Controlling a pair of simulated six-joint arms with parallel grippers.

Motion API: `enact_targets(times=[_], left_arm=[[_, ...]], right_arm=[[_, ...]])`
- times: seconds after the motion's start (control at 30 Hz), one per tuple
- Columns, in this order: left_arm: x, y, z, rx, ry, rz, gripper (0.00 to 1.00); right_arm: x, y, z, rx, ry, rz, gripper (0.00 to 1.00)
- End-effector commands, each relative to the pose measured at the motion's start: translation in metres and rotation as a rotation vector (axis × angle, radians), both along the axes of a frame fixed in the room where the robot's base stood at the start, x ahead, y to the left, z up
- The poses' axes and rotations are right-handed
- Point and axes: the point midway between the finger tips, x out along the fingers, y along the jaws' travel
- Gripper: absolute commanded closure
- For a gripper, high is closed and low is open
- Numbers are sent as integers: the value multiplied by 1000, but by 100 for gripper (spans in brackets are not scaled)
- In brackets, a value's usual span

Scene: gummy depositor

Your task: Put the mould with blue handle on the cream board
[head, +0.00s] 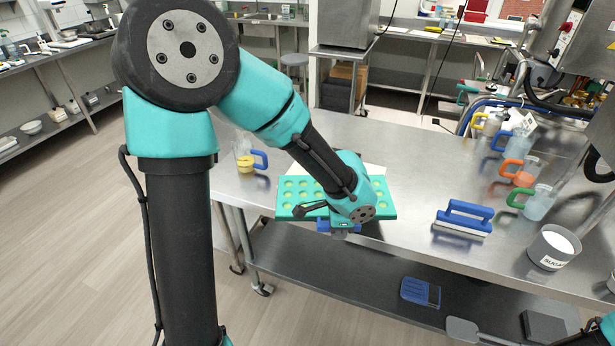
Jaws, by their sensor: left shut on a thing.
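The mould (297,196) is a teal tray with rows of yellow-green cavities, near the table's front edge. Its blue handle (323,226) shows at the front side, partly behind my left gripper (341,231). My left gripper is shut on the blue handle. My left arm covers the middle of the mould. The cream board (374,169) shows only as a pale strip behind the mould; the rest is hidden. I cannot tell whether the mould touches the board or is above it.
A blue-handled scraper (464,217) and a sugar tub (553,247) stand right of the mould. A blue-handled jug (246,158) with yellow contents stands at left. Several coloured-handled jugs stand at right. The steel table (420,175) is clear between.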

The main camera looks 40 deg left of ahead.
Motion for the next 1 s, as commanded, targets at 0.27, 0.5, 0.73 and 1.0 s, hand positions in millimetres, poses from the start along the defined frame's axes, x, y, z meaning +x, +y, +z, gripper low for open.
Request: enact_targets(times=[0.27, 0.5, 0.73, 1.0], left_arm=[[-4, -3, 0, 0, -1, -3, 100], [1, 0, -1, 0, -1, 0, 100], [36, 17, -5, -1, -1, 2, 100], [85, 44, -10, 1, -1, 1, 100]], right_arm=[[0, 0, 0, 0, 0, -1, 57], [0, 0, 0, 0, 0, -1, 57], [0, 0, 0, 0, 0, -1, 57], [0, 0, 0, 0, 0, -1, 57]])
